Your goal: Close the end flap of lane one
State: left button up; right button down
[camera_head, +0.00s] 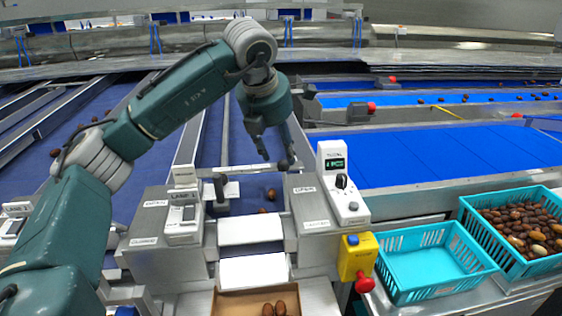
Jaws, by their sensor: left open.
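Lane one's end unit carries a switch box (183,213) marked LANE 1. A grey crossbar (240,170) with a dark upright handle (221,190) spans the lane's end. Below it are a white upper plate (250,230) and a white lower plate (253,270); I cannot tell for sure which piece is the end flap. OPEN and CLOSED labels show on the side housings. My left gripper (266,150) is open and empty, pointing down above the crossbar's right part; contact with the bar cannot be told. My right gripper is not in view.
Loose dates (271,194) lie behind the plates; two more are in a brown box (230,303) below. At right are a counter (333,160), a yellow stop-button box (352,252), an empty turquoise crate (405,295) and a date-filled crate (470,222).

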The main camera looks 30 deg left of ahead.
aim_at(282, 162)
pick_arm(q)
jog(key=p+x, duration=0.1)
jog(key=x, duration=0.4)
jog(key=shift+a+f, duration=0.15)
jog(key=shift+p+x, duration=0.35)
jog(key=shift+x, duration=0.85)
jog(key=shift+w+f, duration=0.1)
jog(key=shift+f, duration=0.05)
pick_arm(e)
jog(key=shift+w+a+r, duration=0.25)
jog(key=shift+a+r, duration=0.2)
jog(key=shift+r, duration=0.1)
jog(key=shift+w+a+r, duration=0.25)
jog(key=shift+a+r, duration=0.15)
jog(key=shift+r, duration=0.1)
pick_arm(q)
jog(key=shift+c, duration=0.5)
jog(key=c, duration=0.8)
grip_shut()
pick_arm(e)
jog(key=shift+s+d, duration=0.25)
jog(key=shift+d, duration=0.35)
